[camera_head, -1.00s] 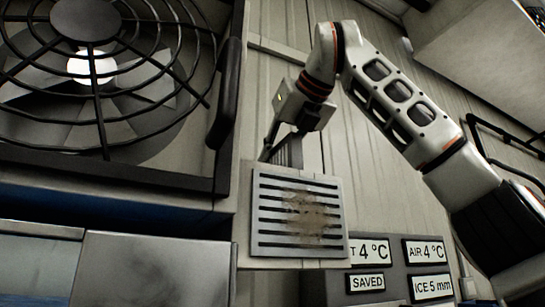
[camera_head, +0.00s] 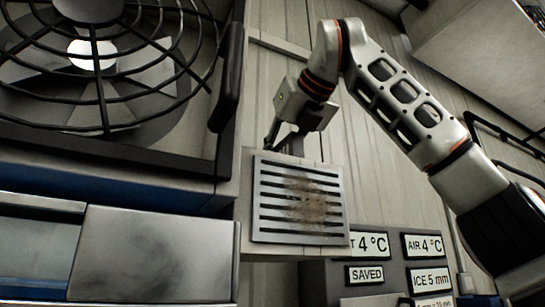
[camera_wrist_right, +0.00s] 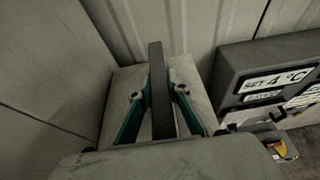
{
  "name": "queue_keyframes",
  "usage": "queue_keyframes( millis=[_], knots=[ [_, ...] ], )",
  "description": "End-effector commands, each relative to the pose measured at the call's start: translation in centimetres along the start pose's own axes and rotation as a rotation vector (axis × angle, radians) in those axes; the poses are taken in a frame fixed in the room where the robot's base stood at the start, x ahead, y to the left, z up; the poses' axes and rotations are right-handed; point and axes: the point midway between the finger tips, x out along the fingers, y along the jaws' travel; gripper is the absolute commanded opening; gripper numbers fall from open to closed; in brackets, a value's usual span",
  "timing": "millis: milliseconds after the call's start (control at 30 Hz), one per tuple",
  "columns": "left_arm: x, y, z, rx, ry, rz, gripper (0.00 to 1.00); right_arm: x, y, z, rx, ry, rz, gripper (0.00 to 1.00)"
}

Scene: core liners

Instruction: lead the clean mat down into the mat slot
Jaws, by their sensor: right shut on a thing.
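The mat stands over the pale top of the box (camera_wrist_right: 125,84), between the fingers. Its lower end and the mat slot are hidden, so I cannot tell how deep it sits. In the head view the mat is mostly hidden behind the box. My left gripper is not in view.
A large caged fan (camera_head: 95,70) stands at the left with a dark bar (camera_head: 229,75) close to the box. A dark display unit (camera_head: 392,271) with white readouts is at the lower right. A ribbed wall is behind.

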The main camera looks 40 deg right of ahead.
Motion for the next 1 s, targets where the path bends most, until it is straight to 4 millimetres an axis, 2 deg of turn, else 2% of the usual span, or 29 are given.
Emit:
queue_keyframes(
  millis=[100, 133, 200, 600, 1000],
  knots=[
    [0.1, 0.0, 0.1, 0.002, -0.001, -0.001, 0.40, 0.2, 0.0, -0.3, 0.000, 0.000, 0.000, 0.00],
    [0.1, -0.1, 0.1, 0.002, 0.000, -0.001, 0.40, 0.2, 0.0, -0.3, 0.000, 0.000, 0.000, 0.19],
    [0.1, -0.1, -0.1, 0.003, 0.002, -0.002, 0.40, 0.1, 0.0, -0.2, 0.000, -0.001, 0.000, 0.36],
    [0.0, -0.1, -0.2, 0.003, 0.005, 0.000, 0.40, -0.2, 0.0, -0.2, 0.000, 0.000, 0.000, 0.36],
    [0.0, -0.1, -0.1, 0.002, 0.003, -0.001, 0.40, -5.8, 0.1, -0.2, 0.000, -0.002, 0.001, 0.36]
  ],
)
